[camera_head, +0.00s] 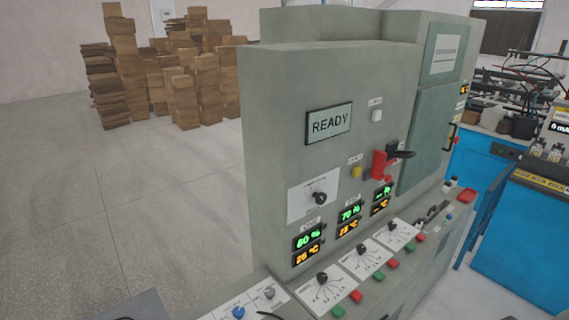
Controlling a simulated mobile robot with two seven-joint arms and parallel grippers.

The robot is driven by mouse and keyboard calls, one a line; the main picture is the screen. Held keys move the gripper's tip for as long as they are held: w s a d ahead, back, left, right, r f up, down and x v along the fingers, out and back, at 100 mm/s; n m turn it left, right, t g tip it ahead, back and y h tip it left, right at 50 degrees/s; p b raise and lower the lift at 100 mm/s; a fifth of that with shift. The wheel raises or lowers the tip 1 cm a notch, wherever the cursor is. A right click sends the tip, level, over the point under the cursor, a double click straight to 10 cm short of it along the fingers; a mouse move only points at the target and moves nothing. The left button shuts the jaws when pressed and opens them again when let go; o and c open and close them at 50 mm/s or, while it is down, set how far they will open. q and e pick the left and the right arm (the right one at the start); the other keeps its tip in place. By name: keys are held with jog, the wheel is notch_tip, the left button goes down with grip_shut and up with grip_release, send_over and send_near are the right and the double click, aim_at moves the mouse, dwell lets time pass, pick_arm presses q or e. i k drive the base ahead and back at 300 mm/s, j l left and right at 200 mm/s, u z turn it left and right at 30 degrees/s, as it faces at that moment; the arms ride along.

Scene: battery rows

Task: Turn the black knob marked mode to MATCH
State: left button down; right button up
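A black knob (319,198) sits on a white label plate on the upright front of the grey-green cabinet (275,130), below a display reading READY (329,123). Its lettering is too small to read, so I cannot confirm the mode mark or the MATCH position. Three more black knobs stand on white dial plates on the sloping desk: a near one (322,279), a middle one (361,250) and a far one (392,227). Their labels are also unreadable. Neither of my grippers is in view.
A red switch with a black handle (400,154) juts from the cabinet. Green and orange readouts (308,240) sit above the desk. A blue knob (238,312) and a grey knob (270,293) are at the near end. Cardboard stacks (125,65) stand far behind; the floor at left is clear.

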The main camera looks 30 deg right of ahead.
aim_at(321, 198)
jog(key=z, duration=1.2)
